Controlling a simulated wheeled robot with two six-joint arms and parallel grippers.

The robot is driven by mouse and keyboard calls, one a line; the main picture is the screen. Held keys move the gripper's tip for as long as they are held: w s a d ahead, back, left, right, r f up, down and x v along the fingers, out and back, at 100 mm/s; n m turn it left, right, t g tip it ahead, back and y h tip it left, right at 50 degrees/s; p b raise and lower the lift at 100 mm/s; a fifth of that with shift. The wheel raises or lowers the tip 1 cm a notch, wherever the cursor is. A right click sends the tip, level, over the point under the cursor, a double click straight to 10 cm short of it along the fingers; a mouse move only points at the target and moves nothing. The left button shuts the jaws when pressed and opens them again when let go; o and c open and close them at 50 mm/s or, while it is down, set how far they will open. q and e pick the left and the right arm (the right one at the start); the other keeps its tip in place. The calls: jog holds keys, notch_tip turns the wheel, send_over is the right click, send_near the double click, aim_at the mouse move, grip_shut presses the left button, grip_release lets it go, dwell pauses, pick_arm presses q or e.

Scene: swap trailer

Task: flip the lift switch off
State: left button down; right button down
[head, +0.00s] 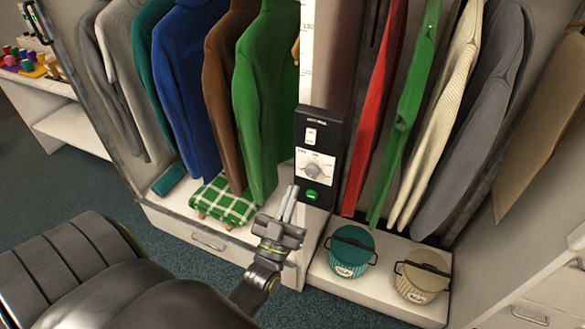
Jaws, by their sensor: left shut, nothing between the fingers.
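A tall black control panel (323,142) stands upright on the post between the two clothes bays. It carries a small white switch plate (311,135) near the top, a grey knob (314,169) on a white label in the middle, and a lit green button (313,195) low down. The lettering is too small to read. My left gripper (291,192) is shut and empty, its fingers pointing up beside the panel's lower left edge. I cannot tell whether the fingertips touch the panel. My right gripper is not in view.
Green, brown and blue garments (262,100) hang left of the panel; red, green, cream and grey ones (440,115) hang right. A checked green cloth (222,203) lies below left. A teal basket (346,251) and a beige basket (423,274) stand below right.

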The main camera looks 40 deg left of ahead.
aim_at(313, 141)
pick_arm(q)
jog(key=shift+w+a+r+p, duration=0.4)
jog(key=shift+w+r+p, duration=0.25)
jog(key=shift+w, duration=0.95)
jog(key=shift+w+a+r+p, duration=0.4)
jog(key=shift+w+r+p, duration=0.25)
jog(key=shift+w, duration=0.95)
jog(key=shift+w+a+r+p, duration=0.4)
jog(key=shift+w+r+p, duration=0.2)
jog(key=shift+w, duration=1)
jog(key=shift+f, duration=0.1)
